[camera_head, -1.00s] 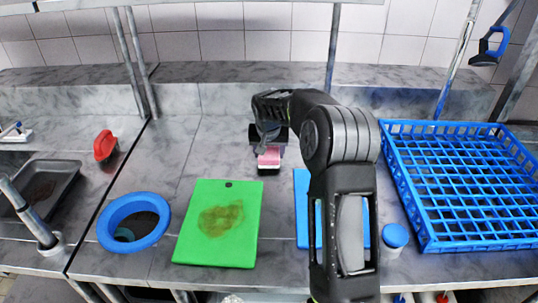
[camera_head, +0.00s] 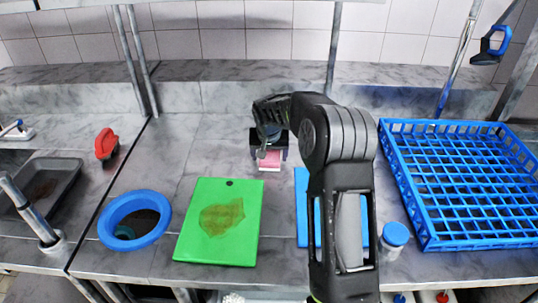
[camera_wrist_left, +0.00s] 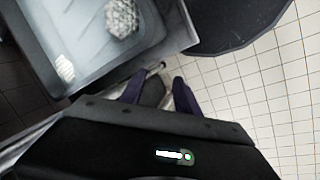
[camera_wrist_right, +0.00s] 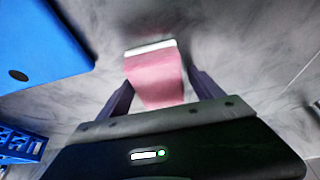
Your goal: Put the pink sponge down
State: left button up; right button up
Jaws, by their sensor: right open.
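The pink sponge (camera_head: 268,159), with a white edge, is at the worktop's middle, behind the green board. In the right wrist view the pink sponge (camera_wrist_right: 156,78) is between my right gripper's fingers (camera_wrist_right: 163,85).
A green board (camera_head: 219,247) with a brown stain lies in front of the sponge. A blue board (camera_head: 302,210) lies partly behind my right arm. A blue rack (camera_head: 427,238) stands right, a blue ring (camera_head: 107,224) around an opening left. Bare worktop surrounds the sponge's left.

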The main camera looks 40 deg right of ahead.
jog(key=shift+s+d, duration=0.1)
jog(key=shift+r+p, duration=0.2)
jog(key=shift+p, duration=0.1)
jog(key=shift+r, duration=0.15)
jog(key=b+v, duration=0.2)
jog(key=v, duration=0.9)
jog(key=shift+r, duration=0.3)
